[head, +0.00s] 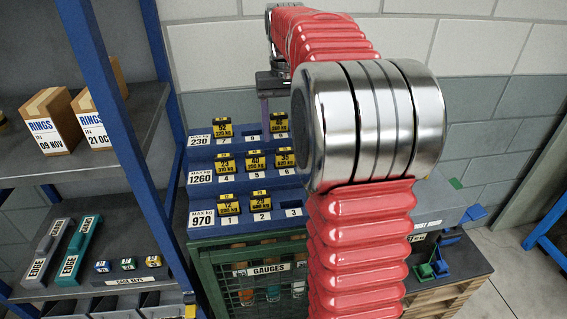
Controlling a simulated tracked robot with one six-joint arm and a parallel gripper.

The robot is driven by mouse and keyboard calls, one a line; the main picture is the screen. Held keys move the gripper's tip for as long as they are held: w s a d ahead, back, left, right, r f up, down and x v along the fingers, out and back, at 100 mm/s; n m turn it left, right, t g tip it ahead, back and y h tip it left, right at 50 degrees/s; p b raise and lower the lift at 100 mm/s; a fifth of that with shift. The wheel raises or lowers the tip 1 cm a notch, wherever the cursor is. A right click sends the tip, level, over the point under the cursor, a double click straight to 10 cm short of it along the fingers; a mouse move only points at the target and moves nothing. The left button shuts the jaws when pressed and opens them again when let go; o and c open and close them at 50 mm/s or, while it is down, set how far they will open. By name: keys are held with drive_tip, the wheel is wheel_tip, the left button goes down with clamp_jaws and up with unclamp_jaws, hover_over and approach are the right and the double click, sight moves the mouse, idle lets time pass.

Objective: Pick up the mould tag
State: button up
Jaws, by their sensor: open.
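Several black-and-yellow mould tags stand on a blue stepped rack (292,209). The top step, marked 230, has a tag reading 52 (223,128) at slot 7 and a partly hidden tag (278,122) at slot 9; slot 8 looks empty. The middle step, marked 1260, has tags 23 (226,162), 40 (256,160) and 35 (286,157). My gripper (264,106) is open above the top step, between slots 8 and 9. My arm hides part of it and the rack's right side.
A blue-framed shelf on the left holds RINGS boxes (50,120), EDGE blocks (78,249) and small cubes (128,264). A green mesh GAUGES cabinet (210,284) is under the rack. A bench (453,272) with green and blue items stands right. A wall is behind.

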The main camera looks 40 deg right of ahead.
sight(284, 150)
drive_tip(key=shift+f, duration=0.8)
drive_tip(key=shift+f, duration=2.6)
drive_tip(key=c, duration=1.1)
wheel_tip(284, 150, up, 10)
